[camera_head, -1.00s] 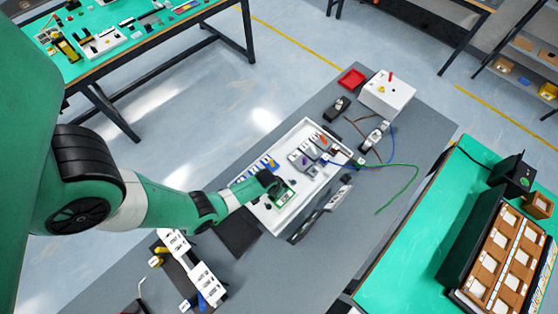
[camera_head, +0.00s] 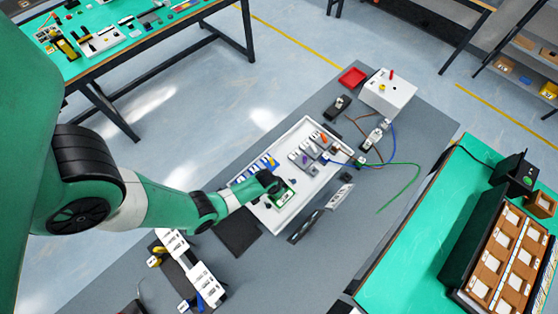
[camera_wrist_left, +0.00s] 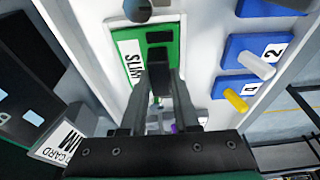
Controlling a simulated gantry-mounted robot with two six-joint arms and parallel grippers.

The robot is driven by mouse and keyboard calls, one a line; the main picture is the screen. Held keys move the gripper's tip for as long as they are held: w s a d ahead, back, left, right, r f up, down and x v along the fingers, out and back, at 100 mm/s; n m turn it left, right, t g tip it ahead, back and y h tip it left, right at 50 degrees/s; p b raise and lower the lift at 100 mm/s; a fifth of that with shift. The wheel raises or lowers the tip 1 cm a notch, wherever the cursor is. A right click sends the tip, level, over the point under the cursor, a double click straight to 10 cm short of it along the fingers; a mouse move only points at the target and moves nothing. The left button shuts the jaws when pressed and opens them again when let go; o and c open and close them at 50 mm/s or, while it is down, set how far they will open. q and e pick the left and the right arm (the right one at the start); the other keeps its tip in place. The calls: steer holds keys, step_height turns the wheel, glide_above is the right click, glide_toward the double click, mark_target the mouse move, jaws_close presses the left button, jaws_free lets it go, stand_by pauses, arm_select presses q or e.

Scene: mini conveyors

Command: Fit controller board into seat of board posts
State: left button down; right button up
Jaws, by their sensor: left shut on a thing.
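The controller board, a green board (camera_head: 287,193) with dark parts, shows at the lower part of a white tray (camera_head: 262,216). In the left wrist view the green board (camera_wrist_left: 127,47) carries a white label reading SLIM. My left gripper (camera_head: 270,183) reaches over it from the left, fingers pointing down. In the left wrist view its fingers (camera_wrist_left: 160,80) are shut on the board, hiding part of it. The board posts are hidden, and I cannot tell whether the board is seated. My right gripper is not in view.
Blue blocks (camera_wrist_left: 254,52) with numbered labels stand beside the board. Grey modules (camera_head: 302,159) fill the upper tray. Dark parts (camera_head: 305,227) lie along the tray's right side. A white box (camera_head: 387,92), red tray (camera_head: 352,78) and loose wires lie farther up the table.

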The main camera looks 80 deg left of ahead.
mark_target(274, 198)
arm_select(q)
steer(key=shift+f+b, duration=0.4)
steer(key=shift+f, duration=0.1)
steer(key=c, duration=0.6)
jaws_free()
steer(key=p+v, duration=1)
steer(key=v, duration=0.1)
steer(key=shift+s+r, duration=0.1)
steer(key=shift+r, duration=0.25)
